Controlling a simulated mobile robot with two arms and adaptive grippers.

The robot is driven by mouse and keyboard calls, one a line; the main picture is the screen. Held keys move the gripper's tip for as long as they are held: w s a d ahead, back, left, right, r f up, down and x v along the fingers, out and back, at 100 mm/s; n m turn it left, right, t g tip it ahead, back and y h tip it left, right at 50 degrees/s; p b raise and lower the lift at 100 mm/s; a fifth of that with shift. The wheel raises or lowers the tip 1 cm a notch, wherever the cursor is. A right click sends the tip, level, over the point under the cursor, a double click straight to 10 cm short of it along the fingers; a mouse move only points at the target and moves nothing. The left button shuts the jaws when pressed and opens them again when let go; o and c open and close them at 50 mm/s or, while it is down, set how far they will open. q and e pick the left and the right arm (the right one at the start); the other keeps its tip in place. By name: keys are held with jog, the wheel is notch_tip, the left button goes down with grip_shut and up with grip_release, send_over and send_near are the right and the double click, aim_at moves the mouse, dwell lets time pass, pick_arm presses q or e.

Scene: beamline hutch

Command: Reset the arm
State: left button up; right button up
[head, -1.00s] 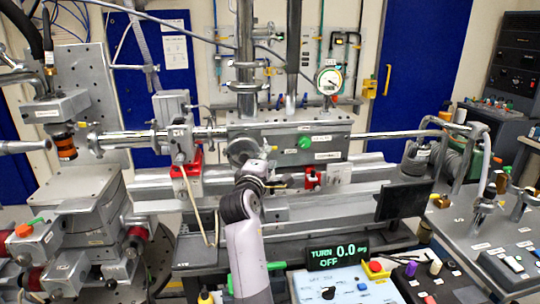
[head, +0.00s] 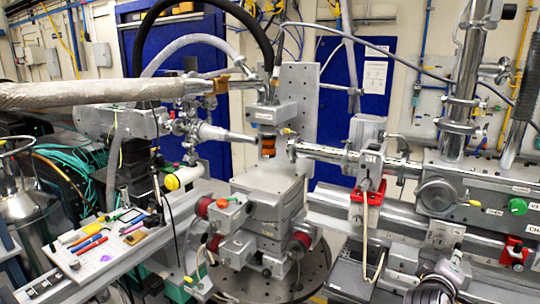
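My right arm shows only at the bottom right of the head view, with a dark rounded joint at the bottom edge. My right gripper (head: 456,263) is small and partly hidden among the grey rail parts there. Its fingers are not clear, so I cannot tell whether it is open or shut, and I see nothing held in it. My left arm and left gripper are not in view.
A sample stage (head: 268,195) with an orange-and-black cylinder (head: 268,142) stands mid-view on a round base. A white tool board (head: 105,245) is at lower left. A beam pipe (head: 330,153) runs right to a grey chamber (head: 480,185). Cables hang overhead.

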jog(key=s+a+f+m+g+y, duration=0.15)
jog(key=s+a+f+y, duration=0.25)
jog(key=s+a+f, duration=0.4)
jog(key=s+a+f+m+g+y, duration=0.1)
jog(key=s+a+f+g+y, duration=0.2)
jog(key=s+f, duration=0.5)
jog(key=s+a+f+g+y, duration=0.1)
jog(key=s+a+f+y, duration=0.15)
jog(key=s+a, duration=0.4)
jog(key=s+a+f+g+y, duration=0.2)
jog(key=s+a+f, duration=0.25)
jog(key=s, duration=0.35)
notch_tip(320, 180, down, 26)
jog(key=s, duration=0.1)
jog(key=s+d+f+g, duration=0.2)
jog(key=s+f, duration=1.4)
jog(key=s, duration=0.1)
jog(key=shift+d+f, duration=0.15)
jog(key=shift+f, duration=0.05)
jog(key=shift+s+m, duration=0.1)
jog(key=shift+m, duration=0.15)
